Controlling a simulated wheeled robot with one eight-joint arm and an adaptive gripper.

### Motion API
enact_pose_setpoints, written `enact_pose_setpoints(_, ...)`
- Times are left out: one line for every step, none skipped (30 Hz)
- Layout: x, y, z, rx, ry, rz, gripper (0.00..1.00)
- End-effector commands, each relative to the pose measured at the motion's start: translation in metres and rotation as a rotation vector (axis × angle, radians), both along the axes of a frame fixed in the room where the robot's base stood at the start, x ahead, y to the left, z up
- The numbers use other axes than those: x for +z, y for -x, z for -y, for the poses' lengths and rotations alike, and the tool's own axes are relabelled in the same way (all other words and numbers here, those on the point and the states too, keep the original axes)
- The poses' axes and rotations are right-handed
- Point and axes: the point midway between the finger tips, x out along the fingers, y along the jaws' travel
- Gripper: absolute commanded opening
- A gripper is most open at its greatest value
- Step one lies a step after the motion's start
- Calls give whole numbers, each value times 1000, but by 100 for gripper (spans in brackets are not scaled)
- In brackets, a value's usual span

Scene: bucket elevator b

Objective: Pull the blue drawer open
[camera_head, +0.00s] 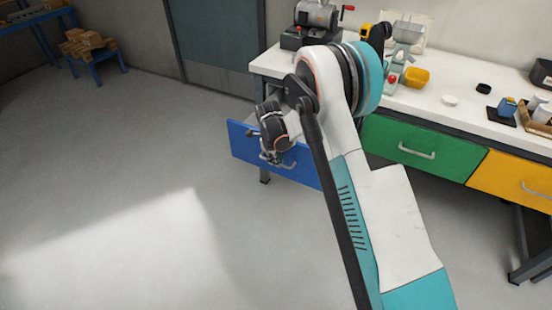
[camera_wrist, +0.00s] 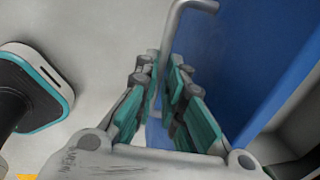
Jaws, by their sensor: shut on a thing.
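The blue drawer (camera_head: 304,170) is at the left end of the workbench, partly behind my arm in the head view. Its front stands out from the bench, well forward of the green drawer's line. In the wrist view its blue front (camera_wrist: 245,55) fills the right side. My gripper (camera_head: 271,156) is at the drawer front, on its handle (camera_head: 289,165). In the wrist view the grey bar handle (camera_wrist: 178,22) runs down between the teal-padded fingers (camera_wrist: 160,82), which are shut on it. The drawer's inside is mostly hidden.
The green drawer (camera_head: 390,138) and yellow drawer (camera_head: 505,178) are flush under the white benchtop (camera_head: 440,108). A grey machine, a yellow bin (camera_head: 417,78) and small items stand on top. Open grey floor (camera_head: 120,170) lies left of the drawer.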

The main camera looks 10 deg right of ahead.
Motion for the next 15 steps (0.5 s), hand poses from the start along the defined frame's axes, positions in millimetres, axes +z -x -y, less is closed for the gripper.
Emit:
enact_pose_setpoints(0, 0, 0, 0, -1, 1, 0)
enact_pose_setpoints(0, 0, 0, 0, -1, 1, 0)
enact_pose_setpoints(0, 0, 0, 0, -1, 1, 18)
enact_pose_setpoints(0, 0, 0, 0, -1, 1, 25)
enact_pose_setpoints(0, 0, 0, 0, -1, 1, 30)
enact_pose_setpoints(0, 0, 0, 0, -1, 1, 30)
enact_pose_setpoints(0, 0, 0, 0, -1, 1, 30)
enact_pose_setpoints(0, 0, 0, 0, -1, 1, 30)
enact_pose_setpoints(0, 0, 0, 0, -1, 1, 30)
enact_pose_setpoints(0, 0, 0, 0, 0, 0, 30)
enact_pose_setpoints(0, 0, 0, 0, 0, 0, 30)
enact_pose_setpoints(0, 0, 0, 0, 0, 0, 30)
enact_pose_setpoints(0, 0, 0, 0, 0, 0, 30)
enact_pose_setpoints(0, 0, 0, 0, 0, 0, 30)
enact_pose_setpoints(1, 0, 0, 0, 0, 0, 30)
